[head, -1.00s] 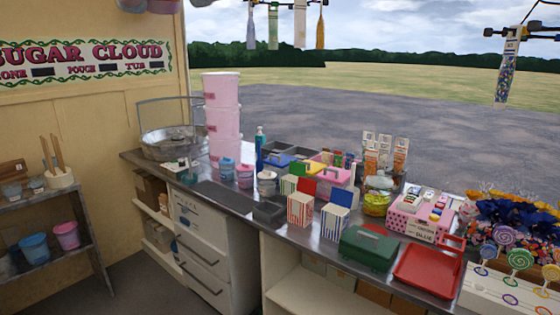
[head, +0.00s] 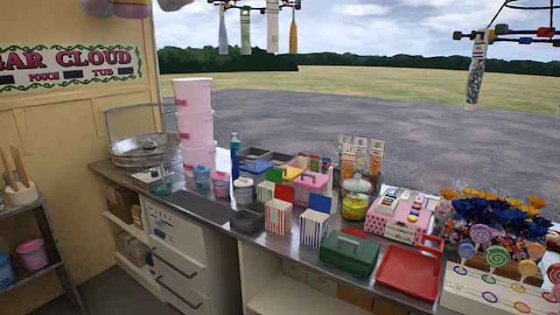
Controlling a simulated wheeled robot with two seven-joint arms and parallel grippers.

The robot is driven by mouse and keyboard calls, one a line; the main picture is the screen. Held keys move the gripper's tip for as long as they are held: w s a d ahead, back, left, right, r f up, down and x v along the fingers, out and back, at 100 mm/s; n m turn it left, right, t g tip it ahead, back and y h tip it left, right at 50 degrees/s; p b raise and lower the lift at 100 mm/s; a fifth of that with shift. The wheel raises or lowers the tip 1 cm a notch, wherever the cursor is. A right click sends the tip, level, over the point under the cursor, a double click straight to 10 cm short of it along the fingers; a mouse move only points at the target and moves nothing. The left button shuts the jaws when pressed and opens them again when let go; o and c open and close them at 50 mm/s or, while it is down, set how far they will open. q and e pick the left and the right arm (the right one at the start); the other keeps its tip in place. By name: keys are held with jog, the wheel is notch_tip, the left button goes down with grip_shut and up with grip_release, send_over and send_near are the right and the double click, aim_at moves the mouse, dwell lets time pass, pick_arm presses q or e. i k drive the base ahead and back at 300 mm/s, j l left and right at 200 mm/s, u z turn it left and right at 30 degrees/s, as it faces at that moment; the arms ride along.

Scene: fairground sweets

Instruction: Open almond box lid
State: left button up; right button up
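No box on the counter carries a label I can read as almond, so I cannot tell which one is the almond box. A green box (head: 348,256) with a handle on top sits shut at the front edge. Beside it stand a red-striped box (head: 278,217) with a red flap upright and a blue-striped box (head: 313,231) with a blue flap upright. Behind them is a pink box (head: 312,186) with a handle, partly hidden. A pink dotted box (head: 394,226) with small coloured items on top stands to the right. Neither of my grippers is in view.
A red tray (head: 408,273) lies empty right of the green box. Stacked pink tubs (head: 196,128) and a metal bowl (head: 145,152) stand at the left. A lollipop stand (head: 488,293) fills the right front. A dark mat (head: 197,206) is bare. Bottles hang overhead.

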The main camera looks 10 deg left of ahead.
aim_at(256, 167)
jog(key=i+j+z, duration=0.15)
jog(key=j, duration=0.15)
jog(key=i+j+z, duration=0.1)
jog(key=j, duration=0.25)
jog(key=i+j+z, duration=0.15)
jog(key=j, duration=0.2)
jog(key=i+j+z, duration=0.1)
jog(key=j, duration=0.25)
jog(key=i+j+z, duration=0.15)
jog(key=j, duration=0.2)
jog(key=i, duration=0.05)
